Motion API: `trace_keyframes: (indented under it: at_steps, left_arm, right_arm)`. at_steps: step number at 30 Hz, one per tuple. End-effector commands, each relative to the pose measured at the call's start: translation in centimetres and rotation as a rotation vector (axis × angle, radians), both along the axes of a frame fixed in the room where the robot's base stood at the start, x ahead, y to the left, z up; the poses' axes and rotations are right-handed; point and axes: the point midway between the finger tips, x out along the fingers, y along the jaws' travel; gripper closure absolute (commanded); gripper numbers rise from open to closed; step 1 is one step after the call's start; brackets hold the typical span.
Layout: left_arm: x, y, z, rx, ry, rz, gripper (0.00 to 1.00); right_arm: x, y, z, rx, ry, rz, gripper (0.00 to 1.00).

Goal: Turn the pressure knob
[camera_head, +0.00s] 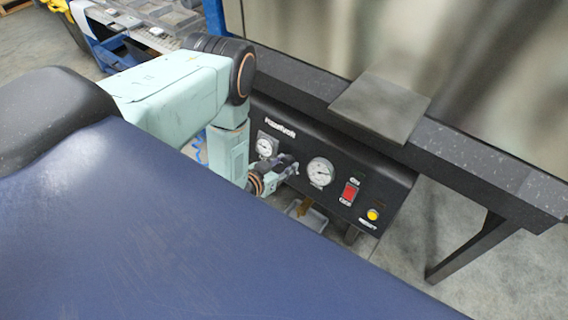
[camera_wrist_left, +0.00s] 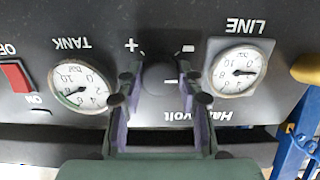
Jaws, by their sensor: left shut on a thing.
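The black control panel (camera_head: 335,160) carries the pressure knob, which sits between the two round gauges. In the left wrist view, where the panel is upside down, the dark knob (camera_wrist_left: 161,76) lies between plus and minus marks. My left gripper (camera_head: 287,166) reaches the panel from the left, and in the left wrist view its fingers (camera_wrist_left: 162,88) stand on either side of the knob, shut on it. In the head view the gripper mostly hides the knob. The TANK gauge (camera_head: 320,172) and the LINE gauge (camera_head: 266,146) are uncovered. My right gripper is not in view.
A red ON/OFF switch (camera_head: 349,193) and a yellow button (camera_head: 372,214) are to the right on the panel. A dark beam (camera_head: 470,150) with a flat plate (camera_head: 380,108) runs above it. A blue frame (camera_wrist_left: 297,135) stands beside the panel.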

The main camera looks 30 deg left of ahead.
Motion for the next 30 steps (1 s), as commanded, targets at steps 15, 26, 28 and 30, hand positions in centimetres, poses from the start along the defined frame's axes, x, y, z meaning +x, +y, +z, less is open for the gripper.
trace_keyframes:
  at_steps: [15,26,28,30]
  left_arm:
    - [0.0,0.0,0.2,0.27,-0.021,-0.09,0.95]
    - [0.0,0.0,0.2,0.594,-0.048,-0.197,0.95]
    - [0.0,0.0,0.2,0.657,-0.053,-0.218,0.95]
    - [0.0,0.0,0.1,0.72,-0.058,-0.24,0.95]
  right_arm:
    - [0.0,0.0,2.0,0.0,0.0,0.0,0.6]
    - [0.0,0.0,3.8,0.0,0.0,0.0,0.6]
    - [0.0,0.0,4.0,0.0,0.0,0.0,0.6]
    - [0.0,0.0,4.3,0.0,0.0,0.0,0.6]
